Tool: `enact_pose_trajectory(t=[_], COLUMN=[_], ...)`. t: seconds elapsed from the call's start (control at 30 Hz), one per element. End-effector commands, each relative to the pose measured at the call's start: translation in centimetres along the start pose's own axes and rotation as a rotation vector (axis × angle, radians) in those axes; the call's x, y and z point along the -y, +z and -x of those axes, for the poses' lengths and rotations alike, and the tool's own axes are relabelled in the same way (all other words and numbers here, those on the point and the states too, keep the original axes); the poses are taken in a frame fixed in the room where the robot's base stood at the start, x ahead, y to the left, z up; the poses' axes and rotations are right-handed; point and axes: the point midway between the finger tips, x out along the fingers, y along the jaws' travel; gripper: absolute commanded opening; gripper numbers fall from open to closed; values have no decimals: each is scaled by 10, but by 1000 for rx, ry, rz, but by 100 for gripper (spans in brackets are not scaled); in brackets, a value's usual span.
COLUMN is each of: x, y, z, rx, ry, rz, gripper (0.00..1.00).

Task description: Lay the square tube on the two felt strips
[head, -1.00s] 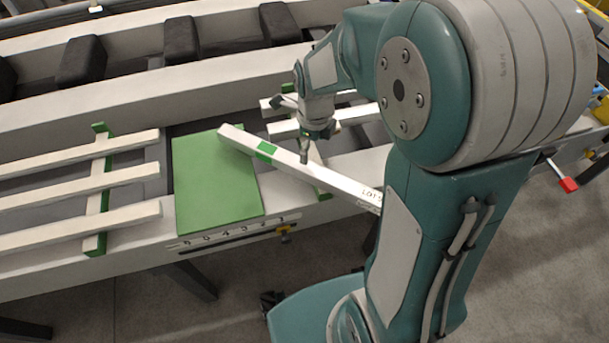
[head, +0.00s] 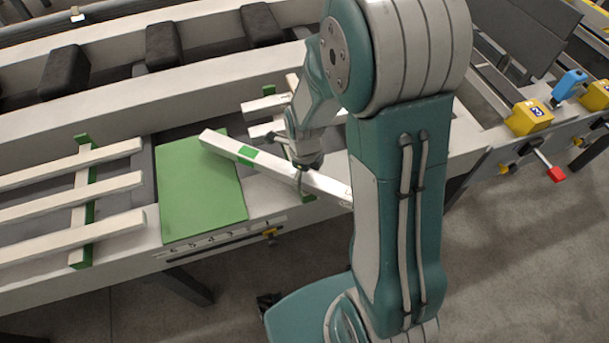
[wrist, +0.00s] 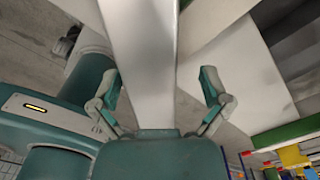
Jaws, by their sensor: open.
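The square tube (head: 228,147) is long and pale, with a green band near its left end. It lies slanted over the green mat (head: 200,200) and toward the right rack; its right end is hidden behind my arm. My gripper (head: 302,178) is at the tube, right of the band. In the wrist view my gripper (wrist: 160,90) is open, with one finger on each side of the tube (wrist: 145,60) and gaps between. A green strip (head: 82,248) crosses the left rack; another green strip (head: 308,198) shows partly at the right rack, largely hidden by tube and arm.
Black blocks (head: 163,45) sit in the rear channel. Yellow boxes (head: 530,117) and a red-tipped lever (head: 555,174) are on the right.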

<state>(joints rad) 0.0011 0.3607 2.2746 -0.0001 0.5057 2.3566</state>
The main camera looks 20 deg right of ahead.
Motion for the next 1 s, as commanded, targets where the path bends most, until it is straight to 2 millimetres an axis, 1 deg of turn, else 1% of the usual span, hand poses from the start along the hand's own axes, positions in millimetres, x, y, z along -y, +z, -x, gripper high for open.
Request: enact_pose_trajectory(t=[0.03, 0.07, 0.1, 0.17, 0.2, 0.23, 0.57, 0.67, 0.77, 0.87, 1.0], x=[-1, -1, -2, -2, -2, -1, 1, 0, 0, 0, -6], y=[1, 1, 2, 2, 2, 2, 0, 0, 1, 0, -19], z=[0, 0, 0, 0, 0, 0, 1, 5, 17, 36, 58], rx=[0, -1, -1, -2, -2, -1, 1, 1, 3, 5, 4], ry=[0, -1, -1, -1, -1, -1, 2, 0, -3, -5, -5], rz=[2, 2, 2, 2, 2, 2, 2, 2, 1, 1, -1], gripper=[88, 75, 57, 30, 12, 0, 0, 0, 0, 0, 0])
